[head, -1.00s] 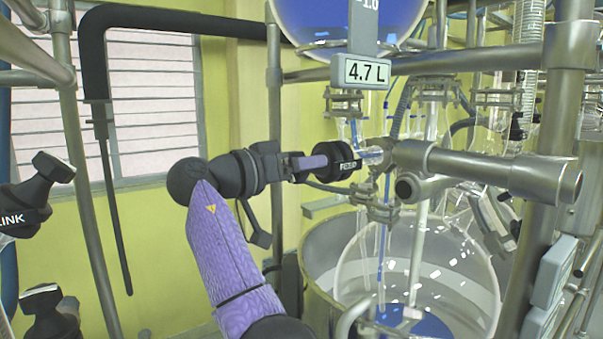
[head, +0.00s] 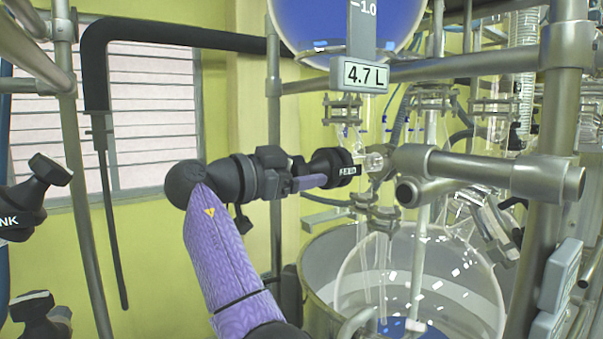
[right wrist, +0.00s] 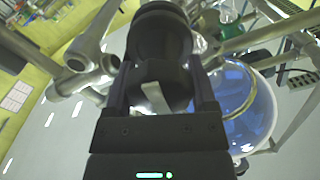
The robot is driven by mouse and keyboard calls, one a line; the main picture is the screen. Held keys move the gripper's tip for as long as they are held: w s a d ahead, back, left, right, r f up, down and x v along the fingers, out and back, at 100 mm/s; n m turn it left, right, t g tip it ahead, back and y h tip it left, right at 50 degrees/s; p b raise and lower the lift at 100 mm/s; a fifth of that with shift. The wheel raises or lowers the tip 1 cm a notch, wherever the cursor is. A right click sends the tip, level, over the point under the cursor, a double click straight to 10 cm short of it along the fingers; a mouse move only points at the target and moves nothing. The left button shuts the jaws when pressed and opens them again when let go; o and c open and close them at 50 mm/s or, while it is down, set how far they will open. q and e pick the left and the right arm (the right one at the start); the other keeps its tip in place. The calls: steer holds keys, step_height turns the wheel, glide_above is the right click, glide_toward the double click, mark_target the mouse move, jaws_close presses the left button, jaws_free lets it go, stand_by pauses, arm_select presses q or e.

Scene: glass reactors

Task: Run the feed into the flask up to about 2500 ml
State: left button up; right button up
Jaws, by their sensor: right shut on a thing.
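The feed knob (head: 336,164) is black, with a white label, on the glass line between the upper vessel and the flask. My right gripper (head: 316,176) is shut on it; the knob (right wrist: 160,45) also fills the space between the fingers in the right wrist view. The upper vessel (head: 345,25) holds blue liquid and its display (head: 366,75) reads 4.7 L. The round glass flask (head: 465,270) sits below in a metal pot, with blue at its bottom; its level marks cannot be read. The glass tube below the knob looks clear.
Metal rails and clamps (head: 490,168) crowd the right side. The metal pot (head: 318,270) surrounds the flask. A blue round vessel (right wrist: 245,110) shows beside the gripper in the wrist view; I cannot tell which one.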

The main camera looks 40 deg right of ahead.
arm_select(q)
steer(key=shift+a, duration=0.3)
arm_select(e)
steer(key=shift+f, duration=0.15)
steer(key=o, duration=1.2)
steer(key=shift+c, duration=0.2)
arm_select(q)
steer(key=shift+d, duration=0.2)
arm_select(e)
steer(key=shift+a, duration=0.4)
steer(key=a+r+p, duration=0.1)
steer(key=a+p, duration=0.8)
steer(key=p, duration=0.1)
steer(key=d+p, duration=0.2)
steer(key=d, duration=0.6)
steer(key=shift+d+f, duration=0.15)
steer(key=shift+d, duration=0.2)
arm_select(q)
step_height(320, 180, up, 12)
steer(key=shift+w+d, duration=0.4)
arm_select(e)
steer(key=shift+d+f, duration=0.15)
steer(key=shift+d, duration=0.35)
